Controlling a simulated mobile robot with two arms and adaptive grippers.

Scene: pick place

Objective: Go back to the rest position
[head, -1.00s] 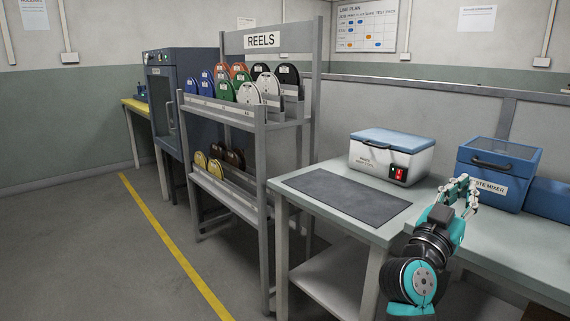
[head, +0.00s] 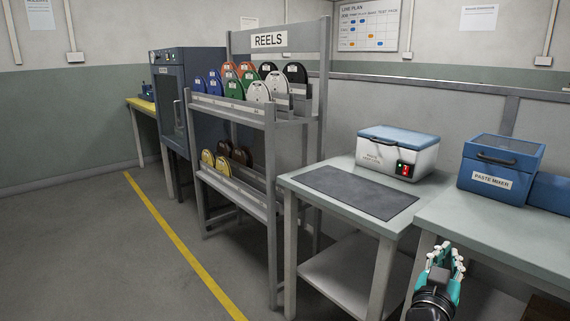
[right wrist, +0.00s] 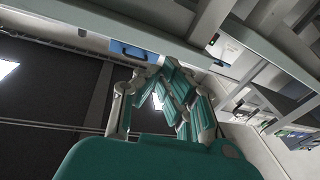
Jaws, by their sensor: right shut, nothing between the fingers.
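My right gripper (head: 447,262) is at the lower right of the head view, in front of the paste mixer's table and below the level of its top. Its teal fingers are shut and hold nothing. In the right wrist view the closed fingers (right wrist: 165,95) point up the picture, with the table's underside and legs beyond them. My left gripper is not in view.
A grey table (head: 345,245) with a dark mat (head: 358,194) and a white cooler box (head: 398,158) stands left of the gripper. The blue paste mixer (head: 500,165) sits on the right table (head: 470,225). A reel rack (head: 235,185) stands at centre. The floor at left is clear.

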